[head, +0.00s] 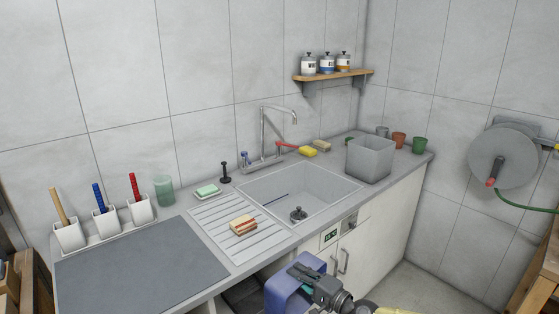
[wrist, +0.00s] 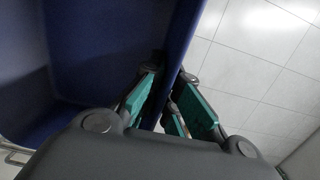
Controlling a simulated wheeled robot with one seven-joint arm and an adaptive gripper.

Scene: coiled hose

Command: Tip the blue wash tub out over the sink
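The blue wash tub (head: 287,292) is at the bottom of the head view, in front of the counter and partly cut off by the frame. My gripper (head: 308,271) is at the tub's right side. In the wrist view the green-padded fingers (wrist: 170,105) lie on either side of the tub's wall (wrist: 178,40) and look closed on it. The wrist view shows part of the tub's inside (wrist: 75,80); its contents cannot be made out. The sink (head: 325,193) is set in the counter beyond the tub, with a dark strainer or plug (head: 298,214) and a thin dark-blue stick in it.
A tap (head: 265,140) rises behind the sink. A grey translucent bin (head: 370,160) stands at its right rim. A sponge stack (head: 243,226) lies on the drainer (head: 225,240) at left. A hose reel (head: 502,158) hangs on the right wall. The dark counter mat (head: 140,265) is clear.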

